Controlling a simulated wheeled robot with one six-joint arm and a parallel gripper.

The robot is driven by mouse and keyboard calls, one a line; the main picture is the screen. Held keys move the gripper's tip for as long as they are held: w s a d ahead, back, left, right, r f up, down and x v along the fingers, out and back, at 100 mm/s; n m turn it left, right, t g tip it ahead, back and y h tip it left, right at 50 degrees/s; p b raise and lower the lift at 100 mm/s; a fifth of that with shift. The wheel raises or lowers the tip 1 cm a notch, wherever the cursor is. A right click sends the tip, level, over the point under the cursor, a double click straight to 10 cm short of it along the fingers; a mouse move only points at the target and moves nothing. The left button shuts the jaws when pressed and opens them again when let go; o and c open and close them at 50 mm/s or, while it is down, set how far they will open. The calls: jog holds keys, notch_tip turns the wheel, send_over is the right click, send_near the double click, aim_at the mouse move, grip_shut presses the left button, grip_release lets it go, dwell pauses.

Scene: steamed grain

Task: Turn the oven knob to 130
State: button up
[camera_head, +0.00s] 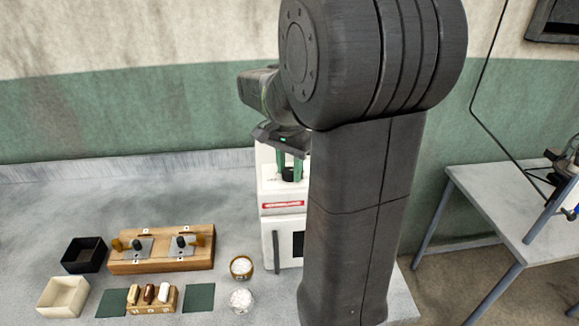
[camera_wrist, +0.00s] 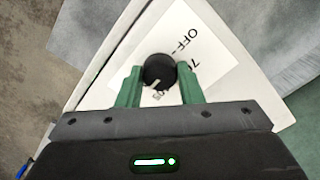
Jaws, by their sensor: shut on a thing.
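The oven (camera_head: 267,232) is a white box with a red label and a dark door window, partly hidden behind my arm. Its black round knob (camera_wrist: 158,66) sits on a white dial sheet (camera_wrist: 205,62) on the top. My gripper (camera_wrist: 159,72) is shut on the knob, with one green finger on each side of it. In the head view the knob (camera_head: 288,174) shows between the fingers.
Left of the oven are a wooden block (camera_head: 160,262) with metal plates, a black box (camera_head: 84,255), a cream box (camera_head: 63,297), green mats (camera_head: 199,298), a small wooden rack and two bowls of white contents (camera_head: 241,267). A grey table (camera_head: 500,200) stands at the right.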

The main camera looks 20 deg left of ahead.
aim_at(289, 170)
jog(key=shift+r, duration=0.1)
dwell(0.3)
jog(key=o, duration=1)
jog(key=shift+c, duration=0.2)
notch_tip(289, 170, up, 14)
jog(key=b, duration=0.1)
jog(key=shift+f, duration=0.25)
notch_tip(289, 170, down, 14)
jog(key=shift+r+p, duration=0.15)
jog(key=shift+p, duration=0.35)
